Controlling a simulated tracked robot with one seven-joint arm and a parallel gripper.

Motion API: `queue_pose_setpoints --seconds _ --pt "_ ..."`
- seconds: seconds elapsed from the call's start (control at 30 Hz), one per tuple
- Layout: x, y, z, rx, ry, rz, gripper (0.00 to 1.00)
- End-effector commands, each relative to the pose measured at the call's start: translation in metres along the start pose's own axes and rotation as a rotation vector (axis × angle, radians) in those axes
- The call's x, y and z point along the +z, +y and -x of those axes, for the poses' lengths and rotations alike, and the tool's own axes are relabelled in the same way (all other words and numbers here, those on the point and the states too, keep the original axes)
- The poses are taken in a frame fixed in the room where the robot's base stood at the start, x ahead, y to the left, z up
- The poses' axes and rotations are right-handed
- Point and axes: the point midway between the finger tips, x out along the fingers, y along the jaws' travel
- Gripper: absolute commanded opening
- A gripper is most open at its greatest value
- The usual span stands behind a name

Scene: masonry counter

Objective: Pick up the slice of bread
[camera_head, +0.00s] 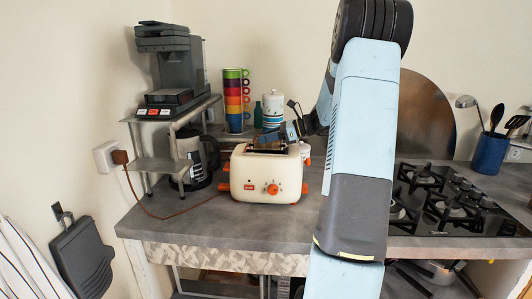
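A cream toaster (265,178) with orange knobs and levers stands on the counter, left of my arm. My gripper (268,138) is just above the toaster's top, at its slots, coming in from the right. Its fingers are small and dark here, and I cannot tell whether they are open or shut or touching anything. I cannot make out a slice of bread; the inside of the toaster is hidden from this view.
A metal shelf (170,112) left of the toaster carries a grey coffee machine (172,60), with a dark pot (198,158) beneath. Stacked colored cups (236,100) and a white canister (272,108) stand behind. A gas hob (450,200) is on the right. The counter front left is clear.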

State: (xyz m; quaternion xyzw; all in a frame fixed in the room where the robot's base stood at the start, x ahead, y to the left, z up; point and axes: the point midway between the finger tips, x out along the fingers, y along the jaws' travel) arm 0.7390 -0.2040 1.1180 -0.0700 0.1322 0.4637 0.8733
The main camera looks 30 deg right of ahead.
Motion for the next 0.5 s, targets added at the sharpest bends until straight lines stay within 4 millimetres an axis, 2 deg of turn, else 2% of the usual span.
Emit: queue_pose_setpoints --seconds 0.07,0.33,0.5 --pt "0.0001 0.0001 0.0000 0.000 0.000 0.000 0.26" --pt "0.0002 0.0002 -0.0002 0.001 0.000 0.000 0.00" --pt "0.0002 0.0002 -0.0003 0.001 0.000 0.000 0.00"
